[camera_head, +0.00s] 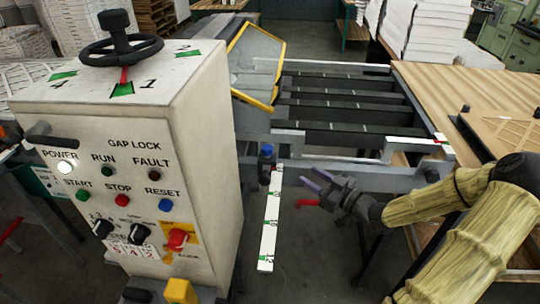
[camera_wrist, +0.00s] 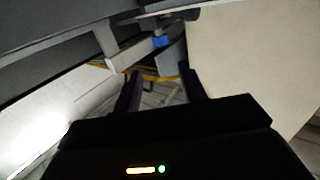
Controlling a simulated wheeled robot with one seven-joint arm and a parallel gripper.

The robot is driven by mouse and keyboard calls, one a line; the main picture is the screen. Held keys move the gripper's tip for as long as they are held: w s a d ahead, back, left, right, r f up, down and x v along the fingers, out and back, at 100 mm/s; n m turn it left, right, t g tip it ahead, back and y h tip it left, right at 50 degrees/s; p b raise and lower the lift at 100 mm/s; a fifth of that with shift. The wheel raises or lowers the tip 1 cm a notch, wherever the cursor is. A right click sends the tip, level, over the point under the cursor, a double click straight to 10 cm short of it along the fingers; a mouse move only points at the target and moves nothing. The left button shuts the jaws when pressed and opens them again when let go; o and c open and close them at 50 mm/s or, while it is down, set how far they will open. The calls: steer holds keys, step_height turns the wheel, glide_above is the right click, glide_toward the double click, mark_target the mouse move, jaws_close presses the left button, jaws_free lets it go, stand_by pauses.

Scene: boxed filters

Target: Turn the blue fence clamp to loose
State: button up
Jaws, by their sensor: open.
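The blue fence clamp (camera_head: 266,151) is a small blue knob on a dark mount, just right of the control cabinet, near the top of a white scale bar (camera_head: 270,222). In the wrist view a small blue patch (camera_wrist: 160,41), probably the clamp, shows beyond the fingers. My gripper (camera_head: 313,181) is open and empty, to the right of the clamp and lower in the head picture, apart from it. Its two dark fingers (camera_wrist: 161,73) point toward the blue patch. The clamp's exact setting is too small to tell.
The white control cabinet (camera_head: 125,130) stands close at left, with a black handwheel (camera_head: 120,48) on top. A red handle (camera_head: 306,203) lies below my gripper. The grey roller frame (camera_head: 340,105) and a yellow-edged guard (camera_head: 258,62) are behind. A wooden table (camera_head: 480,90) is at right.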

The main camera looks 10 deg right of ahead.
mark_target(270, 148)
steer(key=shift+r, duration=0.15)
steer(key=shift+w, duration=0.1)
steer(key=p+x, duration=0.2)
steer(key=x, duration=1.4)
steer(key=shift+w+a+r, duration=0.1)
steer(key=shift+w+a, duration=0.1)
steer(key=shift+a, duration=0.1)
steer(key=shift+w+a, duration=0.1)
steer(key=shift+w, duration=0.1)
steer(key=shift+a, duration=0.1)
steer(key=c, duration=0.7)
steer(key=shift+n+g+y, duration=0.8)
steer(key=shift+n+y, duration=0.1)
steer(key=shift+y, duration=0.2)
